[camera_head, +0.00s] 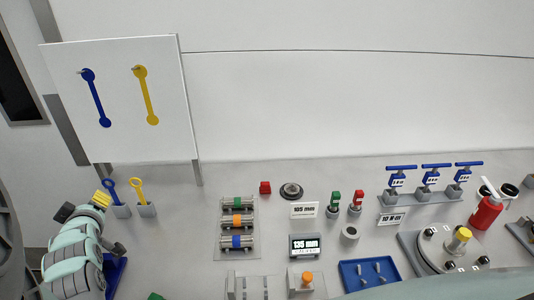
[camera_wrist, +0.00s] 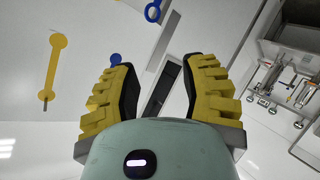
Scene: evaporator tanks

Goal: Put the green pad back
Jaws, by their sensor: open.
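A small green piece (camera_head: 155,296) shows at the bottom edge of the head view, mostly cut off, so I cannot tell whether it is the green pad. Other green items are a green-banded cylinder (camera_head: 238,202) in the top row of a rack and a small green block (camera_head: 335,198) on a grey post. My gripper (camera_head: 84,207) is at the left, close to the blue and yellow ring-topped tools. In the wrist view my gripper (camera_wrist: 160,72) has its yellow, stepped fingers apart, with nothing between them. No green pad shows there.
A white board (camera_head: 120,135) with blue and yellow tool shapes stands behind the gripper. The rack (camera_head: 237,253) of cylinders, a display (camera_head: 304,247), a blue tray (camera_head: 370,274) and blue-handled valves (camera_head: 430,181) occupy the bench. Some bench between my gripper and the rack is clear.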

